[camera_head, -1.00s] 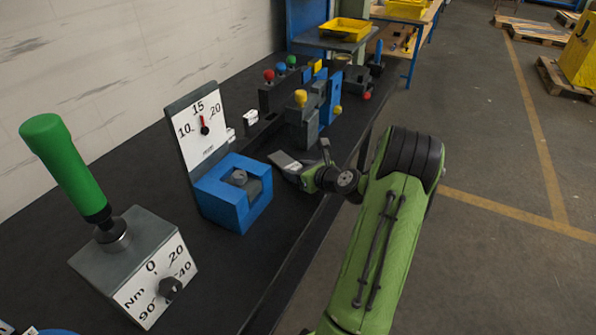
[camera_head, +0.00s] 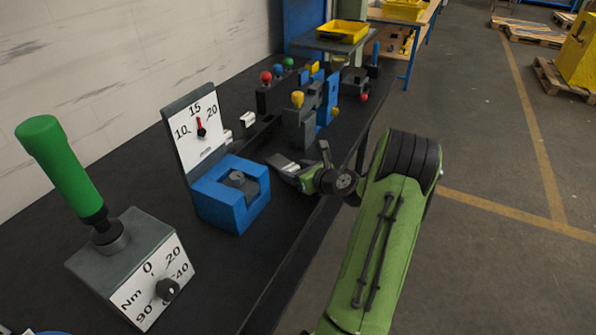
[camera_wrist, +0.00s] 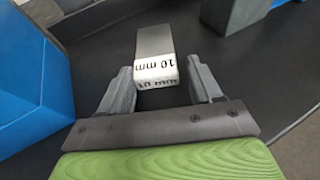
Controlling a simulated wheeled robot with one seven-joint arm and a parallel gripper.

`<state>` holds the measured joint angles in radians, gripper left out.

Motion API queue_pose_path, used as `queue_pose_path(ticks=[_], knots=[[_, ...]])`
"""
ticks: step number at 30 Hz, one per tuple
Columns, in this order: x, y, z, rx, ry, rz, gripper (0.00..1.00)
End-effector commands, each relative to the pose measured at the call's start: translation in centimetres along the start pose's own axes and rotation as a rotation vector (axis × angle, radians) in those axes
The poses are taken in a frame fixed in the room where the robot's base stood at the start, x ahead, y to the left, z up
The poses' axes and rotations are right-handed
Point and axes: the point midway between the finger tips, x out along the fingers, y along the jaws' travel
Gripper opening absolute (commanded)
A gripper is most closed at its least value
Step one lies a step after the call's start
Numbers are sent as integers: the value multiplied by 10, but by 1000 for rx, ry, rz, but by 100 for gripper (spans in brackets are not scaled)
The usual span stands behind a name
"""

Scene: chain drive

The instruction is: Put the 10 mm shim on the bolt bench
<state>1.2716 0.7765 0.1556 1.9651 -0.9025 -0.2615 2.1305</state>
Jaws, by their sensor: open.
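The 10 mm shim (camera_wrist: 155,45) is a grey bar with a white end face marked "10 mm", lying on a dark surface in the wrist view. My gripper (camera_wrist: 158,72) is open, with one finger on each side of the shim's labelled end. Small gaps show between the shim and both fingers. In the head view my gripper (camera_head: 297,172) is low over the dark bench (camera_head: 215,290), right of a blue block, and the shim is hard to make out there. I cannot tell which surface is the bolt bench; no label shows.
A blue block (camera_head: 222,207) with a dial board (camera_head: 196,135) stands left of my gripper. A grey torque box (camera_head: 135,265) with a green handle is nearer. Fixtures with coloured knobs (camera_head: 298,99) stand beyond. A table with a yellow tray (camera_head: 343,31) is at the back.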

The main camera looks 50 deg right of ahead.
Motion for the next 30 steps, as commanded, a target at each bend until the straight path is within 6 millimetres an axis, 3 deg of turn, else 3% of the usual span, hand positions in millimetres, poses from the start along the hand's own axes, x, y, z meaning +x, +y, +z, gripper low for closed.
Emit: queue_pose_path(ticks=[1, 3, 12, 16, 21, 30], knots=[[0, 6, -11, 8, 37, 19, 78], [-4, 6, 0, 6, 36, 19, 78], [-88, 2, 4, 12, 29, 10, 78], [-112, 2, 5, 9, 27, 11, 78], [-124, 3, 5, 7, 23, 14, 78], [-124, 2, 5, 6, 22, 13, 78]])
